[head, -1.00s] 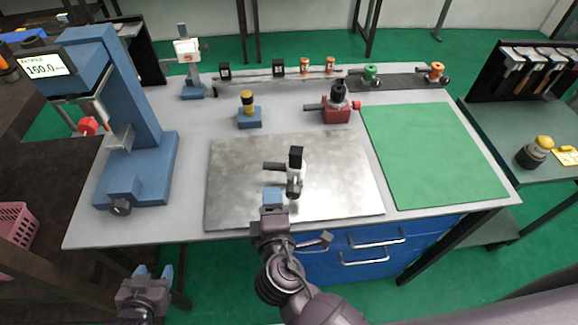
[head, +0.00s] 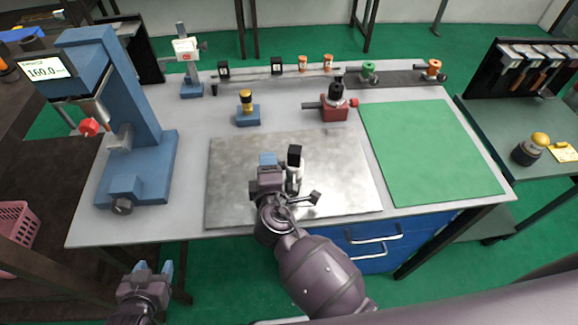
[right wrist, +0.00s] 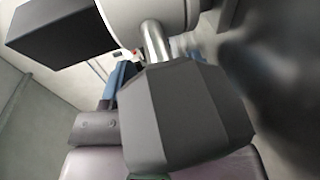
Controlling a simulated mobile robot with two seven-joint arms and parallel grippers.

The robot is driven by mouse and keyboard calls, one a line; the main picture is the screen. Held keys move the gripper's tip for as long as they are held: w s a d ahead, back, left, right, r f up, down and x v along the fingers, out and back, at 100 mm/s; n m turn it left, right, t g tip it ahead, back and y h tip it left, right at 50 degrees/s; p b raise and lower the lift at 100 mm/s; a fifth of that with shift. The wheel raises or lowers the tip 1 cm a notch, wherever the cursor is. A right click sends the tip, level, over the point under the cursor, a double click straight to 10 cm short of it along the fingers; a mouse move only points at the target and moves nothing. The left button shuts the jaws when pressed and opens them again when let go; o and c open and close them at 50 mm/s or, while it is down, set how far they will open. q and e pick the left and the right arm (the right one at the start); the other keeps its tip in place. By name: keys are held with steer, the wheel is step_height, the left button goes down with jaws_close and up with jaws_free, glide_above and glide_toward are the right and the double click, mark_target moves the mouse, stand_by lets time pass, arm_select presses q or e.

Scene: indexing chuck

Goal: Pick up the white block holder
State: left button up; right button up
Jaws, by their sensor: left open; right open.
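The white block holder (head: 293,173) stands on the bare metal plate (head: 340,195) in the head view, with a black block at its top. In the right wrist view the holder's white body (right wrist: 180,12) is very close, with a metal shaft, a large dark grey faceted knob (right wrist: 185,115) and a black block (right wrist: 60,30). A blue fingertip (right wrist: 115,85) shows behind the knob; contact cannot be told. My left gripper (head: 153,271) is open and empty, off the table's front edge.
A blue press-like machine (head: 140,130) with a display stands left. A red holder (head: 335,108) and a blue stand (head: 247,115) are behind the plate. A green mat (head: 430,150) lies clear on the right. Several small fittings line the back.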

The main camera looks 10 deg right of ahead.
jaws_close()
stand_by(0.3)
steer(key=shift+r, duration=0.15)
